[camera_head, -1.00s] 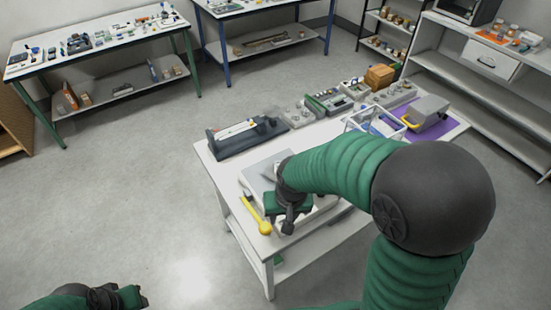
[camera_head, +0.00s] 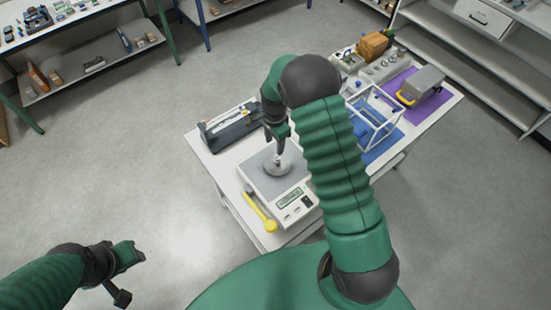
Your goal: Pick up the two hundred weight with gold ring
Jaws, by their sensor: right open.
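A digital scale (camera_head: 296,205) with a grey pan stands on the white table (camera_head: 214,165). A round silvery metal piece (camera_head: 277,166), which looks like a weight, rests on the pan. I cannot make out a gold ring or any marking on it. My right gripper (camera_head: 280,146) points down just above this piece, with its jaws open; I cannot tell whether they touch it. My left gripper (camera_head: 128,275) hangs over the floor at the lower left, away from the table, and its jaw opening is unclear.
A yellow-handled tool (camera_head: 260,213) lies at the table's front left. A dark rack (camera_head: 228,128) stands behind the scale. A clear-sided frame (camera_head: 373,118), a grey tray of round weights (camera_head: 386,68), a wooden box (camera_head: 373,45) and a grey device (camera_head: 421,84) stand farther right.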

